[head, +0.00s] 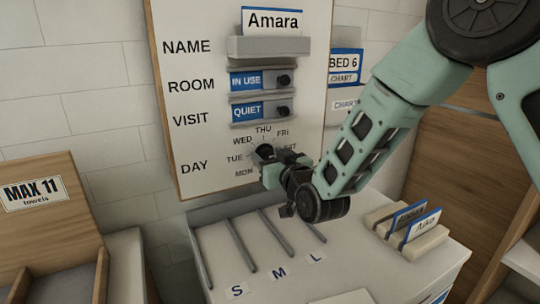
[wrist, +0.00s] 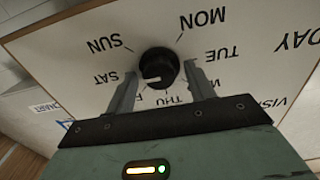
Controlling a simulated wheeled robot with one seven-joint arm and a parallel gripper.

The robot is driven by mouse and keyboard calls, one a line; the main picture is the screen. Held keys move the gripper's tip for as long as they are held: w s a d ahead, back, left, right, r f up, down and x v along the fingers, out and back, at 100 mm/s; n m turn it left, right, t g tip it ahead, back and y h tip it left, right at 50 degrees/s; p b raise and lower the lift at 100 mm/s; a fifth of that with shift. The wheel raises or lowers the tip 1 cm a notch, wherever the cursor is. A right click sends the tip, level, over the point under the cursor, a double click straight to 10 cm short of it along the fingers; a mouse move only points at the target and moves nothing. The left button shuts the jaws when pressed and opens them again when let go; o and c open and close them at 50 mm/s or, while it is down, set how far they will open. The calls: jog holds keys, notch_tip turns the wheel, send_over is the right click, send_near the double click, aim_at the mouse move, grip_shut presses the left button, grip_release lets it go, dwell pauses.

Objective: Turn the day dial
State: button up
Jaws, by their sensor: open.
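The day dial (wrist: 160,62) is a round black knob on a white board, ringed by day names. In the wrist view the names are upside down. A white mark on the knob lies toward the SAT and FRI side; I cannot tell exactly which day it points at. My gripper (wrist: 160,72) is open, with one finger on each side of the knob. Whether the fingers touch it is unclear.
The white board (head: 200,22) also carries an Amara name card (head: 272,20), an IN USE slider (head: 246,81) and a QUIET slider (head: 247,111). Below stands a cabinet top with S, M, L slots (head: 238,291) and a card holder (head: 428,240). A wooden towel box (head: 75,215) is at left.

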jog(key=c, duration=0.7)
jog(key=shift+o, duration=0.2)
jog(key=shift+f+b, duration=0.1)
jog(key=shift+b, duration=0.25)
jog(key=m+b, duration=0.1)
jog(key=b, duration=0.1)
jog(key=m+b, duration=0.2)
jog(key=shift+d+f+m, duration=0.1)
jog(key=shift+f+m, duration=0.1)
jog(key=shift+m, duration=0.1)
jog(key=m+b, duration=0.5)
jog(key=shift+r, duration=0.15)
jog(key=shift+m, duration=0.3)
